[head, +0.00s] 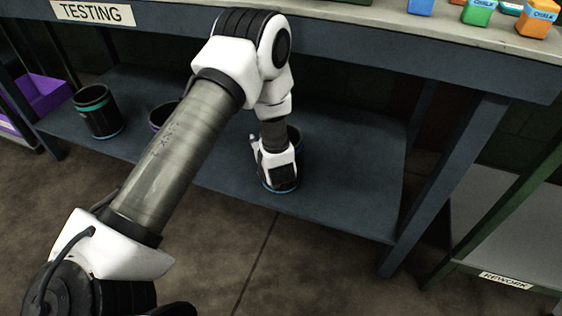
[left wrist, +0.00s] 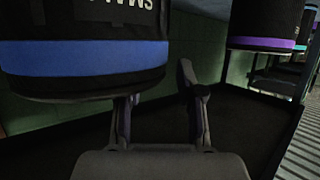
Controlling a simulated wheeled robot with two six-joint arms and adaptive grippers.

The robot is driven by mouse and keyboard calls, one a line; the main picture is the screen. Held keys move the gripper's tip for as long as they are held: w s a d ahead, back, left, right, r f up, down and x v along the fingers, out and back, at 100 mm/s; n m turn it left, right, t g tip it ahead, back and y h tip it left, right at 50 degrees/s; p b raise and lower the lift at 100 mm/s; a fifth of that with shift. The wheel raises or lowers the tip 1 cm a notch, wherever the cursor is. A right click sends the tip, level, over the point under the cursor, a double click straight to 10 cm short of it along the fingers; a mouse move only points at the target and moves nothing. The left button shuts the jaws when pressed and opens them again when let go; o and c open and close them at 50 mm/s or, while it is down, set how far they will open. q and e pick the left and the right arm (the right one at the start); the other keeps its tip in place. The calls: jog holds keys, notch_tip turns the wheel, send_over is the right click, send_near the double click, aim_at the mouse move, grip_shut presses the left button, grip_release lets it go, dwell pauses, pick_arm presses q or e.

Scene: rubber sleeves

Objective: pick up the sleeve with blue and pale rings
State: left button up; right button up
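A dark sleeve (head: 283,186) with a blue ring at its bottom stands on the lower shelf of the testing bench, mostly hidden behind my left gripper (head: 276,160). In the left wrist view this sleeve (left wrist: 85,58) fills the upper left, with a wide blue band and part of a white label. I cannot make out a pale ring on it. My left gripper (left wrist: 163,100) is open there. One finger overlaps the sleeve's lower edge and the other stands apart to its right, with nothing visibly gripped. My right gripper is not in view.
A dark sleeve with teal and blue rings (head: 98,111) stands left on the shelf (head: 350,150). A purple-ringed sleeve (left wrist: 265,43) is partly hidden behind my arm in the head view. The tabletop (head: 400,28) overhangs. A bench leg (head: 440,190) stands right.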

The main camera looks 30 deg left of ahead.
pick_arm(q)
grip_shut()
jog(key=shift+r, duration=0.2)
